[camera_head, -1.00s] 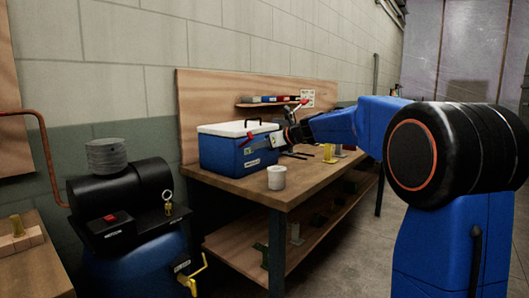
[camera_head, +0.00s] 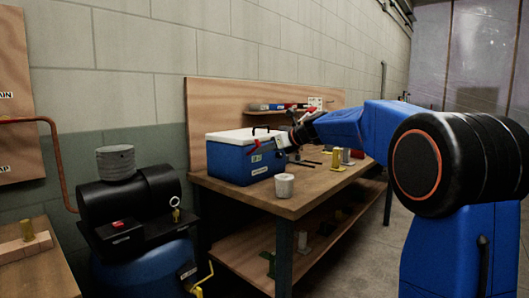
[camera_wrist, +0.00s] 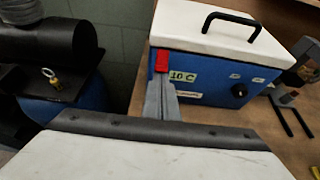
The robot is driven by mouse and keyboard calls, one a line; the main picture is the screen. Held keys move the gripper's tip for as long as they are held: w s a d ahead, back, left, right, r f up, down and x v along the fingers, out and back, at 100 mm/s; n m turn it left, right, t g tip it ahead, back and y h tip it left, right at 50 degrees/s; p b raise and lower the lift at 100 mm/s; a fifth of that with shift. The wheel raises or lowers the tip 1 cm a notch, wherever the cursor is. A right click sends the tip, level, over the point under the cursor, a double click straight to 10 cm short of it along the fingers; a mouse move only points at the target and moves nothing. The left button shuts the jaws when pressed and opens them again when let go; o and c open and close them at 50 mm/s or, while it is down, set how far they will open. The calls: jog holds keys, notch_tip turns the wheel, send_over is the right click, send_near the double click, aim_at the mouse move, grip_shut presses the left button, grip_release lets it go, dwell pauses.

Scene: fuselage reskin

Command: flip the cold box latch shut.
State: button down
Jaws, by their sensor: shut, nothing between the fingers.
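The cold box (camera_head: 233,162) is blue with a white lid and stands on the workbench (camera_head: 310,198). In the wrist view its blue front (camera_wrist: 205,90) faces me, with the lid (camera_wrist: 225,38) down and a black handle raised on top. The red latch (camera_wrist: 162,61) is at the left of the front, just under the lid edge; it also shows in the head view (camera_head: 255,147). I cannot tell if it is fastened. My gripper (camera_wrist: 161,86) is shut and empty, its fingertips just below the latch. Contact is unclear. In the head view my gripper (camera_head: 281,143) is at the box front.
A white cup (camera_head: 284,186) stands on the bench in front of the box. Yellow-brass pieces (camera_head: 337,160) stand farther along it. A wooden backboard and a shelf are behind. A blue and black tank machine (camera_head: 135,210) with a hanging padlock is to the left.

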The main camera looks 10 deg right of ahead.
aim_at(259, 141)
jog(key=shift+a+r, duration=0.1)
jog(key=shift+r, duration=0.05)
jog(key=shift+w+a+r+g+h, duration=0.3)
jog(key=shift+w+r+g+h, duration=0.2)
jog(key=shift+r+g+h, duration=0.45)
jog(key=shift+w+a+r+g+h, duration=0.25)
jog(key=shift+w+r+g+h, duration=0.3)
jog(key=shift+g, duration=0.6)
jog(key=shift+w+a+r, duration=0.4)
jog(key=shift+r, duration=0.35)
